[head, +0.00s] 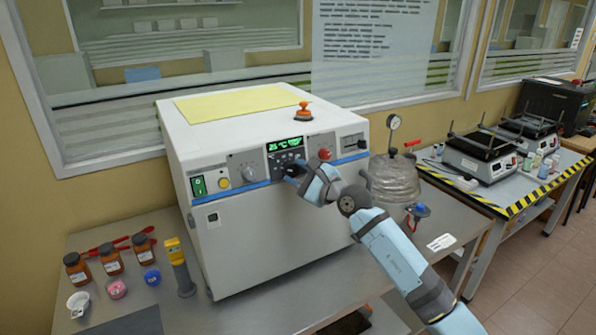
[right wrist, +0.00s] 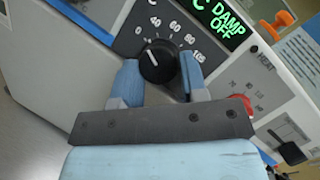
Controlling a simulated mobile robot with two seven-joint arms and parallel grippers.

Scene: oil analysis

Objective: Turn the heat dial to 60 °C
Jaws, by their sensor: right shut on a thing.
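The white oven-like instrument (head: 240,140) stands on the grey bench. Its green display (head: 285,144) seems to read about 25 °C, and part of it shows "DAMP OFF" in the right wrist view (right wrist: 222,20). Below it is the black heat dial (right wrist: 158,64), on a panel with marks from 0 past 40, 60 and 80 to about 105. The dial's white pointer line tilts up and left, toward the low marks. My right gripper (head: 292,172) is at the panel. In the right wrist view its blue fingers (right wrist: 160,80) are shut on the dial, one on each side. My left gripper is out of view.
A red knob (head: 324,154) and a slider (head: 352,142) are right of the dial. A grey knob (head: 249,173) and green switch (head: 198,186) are left. Brown bottles (head: 110,258) stand at left.

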